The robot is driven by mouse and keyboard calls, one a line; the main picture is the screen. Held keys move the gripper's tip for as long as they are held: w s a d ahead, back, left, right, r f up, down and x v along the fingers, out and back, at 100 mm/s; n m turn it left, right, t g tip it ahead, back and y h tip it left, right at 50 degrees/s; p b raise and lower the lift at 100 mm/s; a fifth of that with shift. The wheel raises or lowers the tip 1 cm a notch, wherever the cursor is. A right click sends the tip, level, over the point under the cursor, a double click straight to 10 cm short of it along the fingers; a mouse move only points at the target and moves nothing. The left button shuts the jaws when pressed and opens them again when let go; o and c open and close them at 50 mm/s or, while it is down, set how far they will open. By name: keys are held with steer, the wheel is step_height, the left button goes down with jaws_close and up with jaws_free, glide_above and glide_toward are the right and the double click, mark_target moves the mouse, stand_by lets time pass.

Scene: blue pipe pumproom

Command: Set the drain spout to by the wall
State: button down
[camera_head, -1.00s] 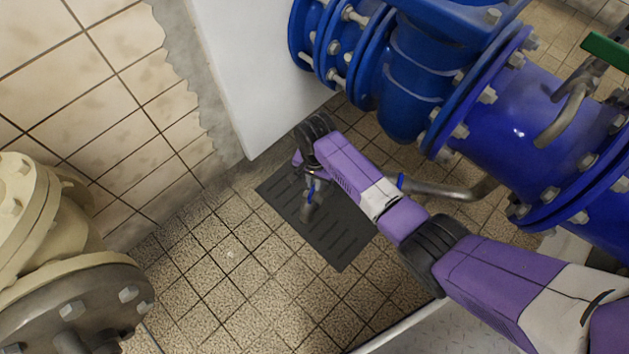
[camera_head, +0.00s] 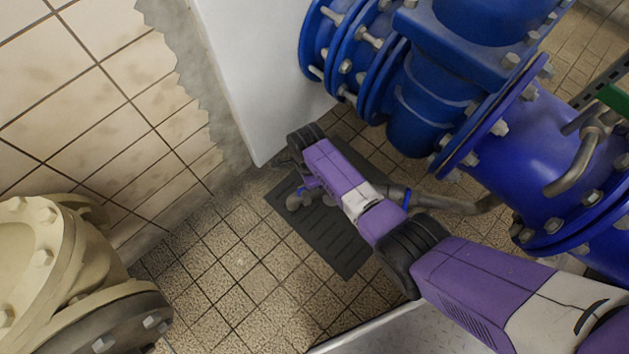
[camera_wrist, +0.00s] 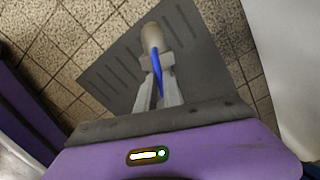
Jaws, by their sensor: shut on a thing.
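The drain spout (camera_head: 299,200) is a small grey pipe end with a blue band, low over the floor drain grate near its wall-side end. In the head view my gripper (camera_head: 303,187) is at the spout, partly hidden by my purple wrist. In the wrist view the spout (camera_wrist: 149,38) points away from me, and my gripper (camera_wrist: 157,78) is shut on it around the blue band. A grey drain pipe (camera_head: 455,206) runs from the blue pipework toward the spout. Its joint with the spout is hidden behind my arm.
The dark slotted grate (camera_head: 335,245) lies on tiled floor below. A white panel (camera_head: 235,70) and the tiled wall (camera_head: 90,110) stand to the left. Large blue pipes (camera_head: 440,90) are at upper right, a cream flanged valve (camera_head: 50,260) at lower left. Floor left of the grate is clear.

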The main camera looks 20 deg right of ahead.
steer(key=shift+w+d+m+b, duration=0.25)
steer(key=shift+w+m+b, duration=0.1)
steer(key=shift+w+m, duration=0.6)
steer(key=shift+w+d+m+b, duration=0.3)
steer(key=shift+w+m, duration=0.35)
steer(key=shift+m, duration=0.55)
steer(key=shift+w+d+m+b, duration=0.2)
steer(key=shift+w+m+b, duration=0.15)
steer(key=shift+w+m, duration=0.6)
steer(key=shift+s, duration=0.1)
steer(key=c, duration=1.5)
jaws_free()
steer(key=shift+r, duration=0.1)
step_height(320, 180, up, 8)
steer(key=p, duration=0.5)
steer(key=shift+f, duration=0.2)
